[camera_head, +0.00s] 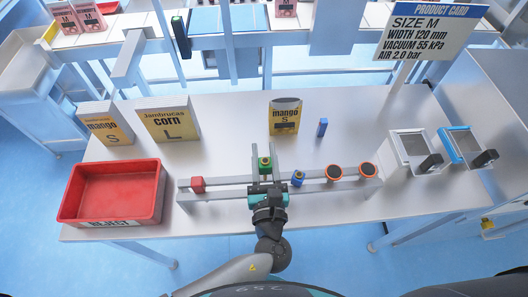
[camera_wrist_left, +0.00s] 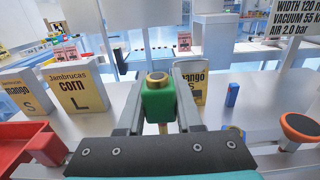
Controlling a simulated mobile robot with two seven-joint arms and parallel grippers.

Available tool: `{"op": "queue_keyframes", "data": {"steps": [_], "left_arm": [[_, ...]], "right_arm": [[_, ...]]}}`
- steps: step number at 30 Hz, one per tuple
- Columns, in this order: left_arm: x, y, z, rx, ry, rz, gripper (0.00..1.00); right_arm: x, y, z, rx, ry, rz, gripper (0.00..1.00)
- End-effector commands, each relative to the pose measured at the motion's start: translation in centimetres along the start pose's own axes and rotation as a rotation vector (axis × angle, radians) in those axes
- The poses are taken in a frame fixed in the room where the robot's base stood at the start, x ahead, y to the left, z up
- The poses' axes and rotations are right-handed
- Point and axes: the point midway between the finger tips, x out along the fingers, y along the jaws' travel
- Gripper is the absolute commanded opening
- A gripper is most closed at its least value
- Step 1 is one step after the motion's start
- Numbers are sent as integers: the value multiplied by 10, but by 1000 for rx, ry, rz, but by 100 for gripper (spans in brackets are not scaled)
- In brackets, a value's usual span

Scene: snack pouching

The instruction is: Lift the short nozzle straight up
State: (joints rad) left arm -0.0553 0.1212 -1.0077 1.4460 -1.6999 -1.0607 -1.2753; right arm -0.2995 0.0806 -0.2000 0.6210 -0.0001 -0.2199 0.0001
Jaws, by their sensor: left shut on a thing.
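My left gripper (camera_head: 265,170) is shut on a green nozzle (camera_head: 265,163), a small green block with a brass-coloured ring on top. In the left wrist view this green nozzle (camera_wrist_left: 158,100) stands upright between the two grey fingers. It is at the grey rail rack (camera_head: 230,182) on the table; whether its foot is clear of the rack is hidden by the gripper. A red block (camera_head: 198,184) and a blue nozzle (camera_head: 298,177) are on the rack, left and right of the gripper. I cannot tell which piece is shortest. My right gripper is not in view.
A red reject tray (camera_head: 75,215) is at the left. Mango and corn boxes (camera_head: 168,122) and a mango pouch (camera_head: 285,117) stand behind the rack. A small blue piece (camera_head: 322,127) stands beside the pouch.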

Motion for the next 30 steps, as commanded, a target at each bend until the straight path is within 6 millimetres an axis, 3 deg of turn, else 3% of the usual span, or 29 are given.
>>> {"op": "queue_keyframes", "data": {"steps": [1,8,12,22,30], "left_arm": [[0,0,12,-1,0,0,0],[0,0,44,0,0,0,0],[0,0,78,-3,-1,1,0],[0,0,113,-3,0,1,0],[0,0,124,0,0,0,0]], "right_arm": [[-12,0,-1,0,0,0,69],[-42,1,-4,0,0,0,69],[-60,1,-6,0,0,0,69],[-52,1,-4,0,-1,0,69],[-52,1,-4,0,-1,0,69]]}}
